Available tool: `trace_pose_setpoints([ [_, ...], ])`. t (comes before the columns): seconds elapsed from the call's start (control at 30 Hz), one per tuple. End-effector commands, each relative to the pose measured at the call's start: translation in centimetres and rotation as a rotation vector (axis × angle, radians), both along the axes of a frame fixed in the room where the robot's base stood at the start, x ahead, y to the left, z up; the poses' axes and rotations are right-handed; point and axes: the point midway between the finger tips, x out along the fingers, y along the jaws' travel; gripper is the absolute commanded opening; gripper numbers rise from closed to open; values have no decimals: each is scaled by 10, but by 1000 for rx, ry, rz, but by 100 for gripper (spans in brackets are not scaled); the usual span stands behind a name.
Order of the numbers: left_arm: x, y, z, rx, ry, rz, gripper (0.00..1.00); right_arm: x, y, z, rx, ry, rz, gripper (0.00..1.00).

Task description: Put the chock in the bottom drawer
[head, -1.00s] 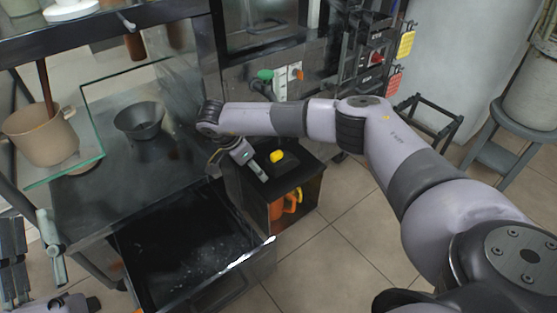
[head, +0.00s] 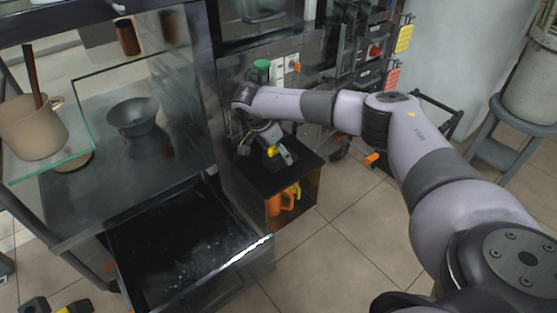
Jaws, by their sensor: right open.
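A small yellow block (head: 271,152), probably the chock, is on top of a low black cabinet (head: 294,173). My right gripper (head: 278,156) reaches down over the cabinet top with its jaws open, right at the yellow block. The gripper partly covers the block, and I cannot tell whether they touch. A wide black drawer (head: 262,247) stands pulled out at the lower left of the cabinet. Its floor shows only pale specks. I cannot make out my left gripper.
Orange handled items (head: 277,204) sit inside the cabinet's open front. A grey bowl (head: 133,116) and a tan pot (head: 32,128) stand at the left, near a glass pane (head: 88,140). A small orange piece (head: 372,158) is near a caster. The tiled floor (head: 345,250) ahead is clear.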

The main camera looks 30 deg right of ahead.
Motion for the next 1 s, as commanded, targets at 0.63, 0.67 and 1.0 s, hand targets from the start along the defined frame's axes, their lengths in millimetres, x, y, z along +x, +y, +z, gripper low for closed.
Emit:
trace_pose_setpoints([
  [0.63,1,0,-6,2,7,1,30,0,-4,-9,-1,1,0,49],
  [0.67,1,0,-6,2,7,1,30,0,-4,-9,-1,1,0,47],
  [1.0,1,0,-6,2,8,0,30,0,-4,-9,-1,2,-1,24],
])
